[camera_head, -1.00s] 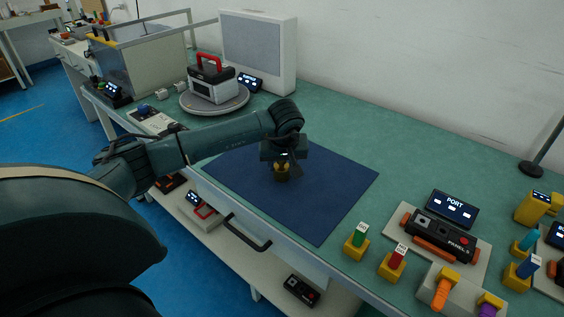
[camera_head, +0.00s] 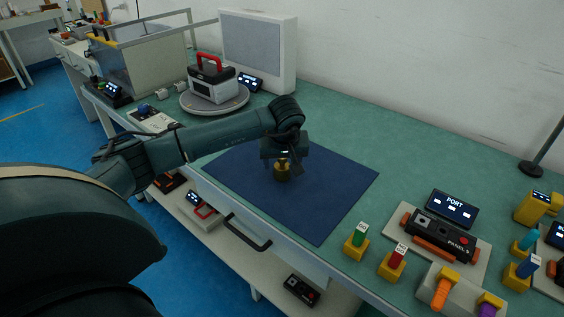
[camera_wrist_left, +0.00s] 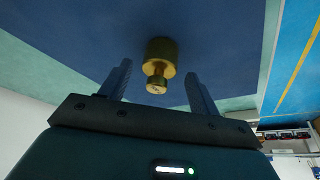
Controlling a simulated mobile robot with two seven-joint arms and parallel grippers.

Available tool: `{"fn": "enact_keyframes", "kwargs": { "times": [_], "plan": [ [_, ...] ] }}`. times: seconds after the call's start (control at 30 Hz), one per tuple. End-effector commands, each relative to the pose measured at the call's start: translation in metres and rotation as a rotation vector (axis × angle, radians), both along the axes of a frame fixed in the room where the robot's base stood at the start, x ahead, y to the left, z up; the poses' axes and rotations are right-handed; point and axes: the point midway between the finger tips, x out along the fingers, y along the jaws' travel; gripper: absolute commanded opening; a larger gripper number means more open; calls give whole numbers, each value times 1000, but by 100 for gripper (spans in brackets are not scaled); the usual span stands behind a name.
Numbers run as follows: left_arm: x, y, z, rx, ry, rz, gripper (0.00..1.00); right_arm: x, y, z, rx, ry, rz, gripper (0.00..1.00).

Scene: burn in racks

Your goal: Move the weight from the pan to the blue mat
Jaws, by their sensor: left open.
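The brass weight (camera_head: 283,172) stands on the blue mat (camera_head: 325,205), near the middle of its left part. My left gripper (camera_head: 284,160) is above the weight, pointing down at it. In the left wrist view the weight (camera_wrist_left: 160,55) shows its knob toward the gripper. The two fingers of the left gripper (camera_wrist_left: 157,72) are spread apart, with clear gaps on both sides of the weight. A round grey pan (camera_head: 238,104) is farther back and bears a case with a red handle. My right gripper is not seen.
A panel module (camera_head: 440,235) and several yellow blocks with coloured plugs stand right of the mat. A white box (camera_head: 258,50) stands at the back. A drawer handle (camera_head: 247,235) juts from the bench front. The mat around the weight is clear.

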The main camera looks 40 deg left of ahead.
Motion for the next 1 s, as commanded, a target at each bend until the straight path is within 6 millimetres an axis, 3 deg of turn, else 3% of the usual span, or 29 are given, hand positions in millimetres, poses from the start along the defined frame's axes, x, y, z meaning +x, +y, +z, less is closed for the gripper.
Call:
{"fn": "enact_keyframes", "kwargs": {
  "times": [0.3,0.5,1.0],
  "plan": [
    [-19,-16,64,0,-6,-2,62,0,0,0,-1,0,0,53],
    [-28,-25,92,0,-4,-1,62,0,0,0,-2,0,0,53],
    [-32,-27,102,0,-1,1,62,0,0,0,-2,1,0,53]
  ]
}}
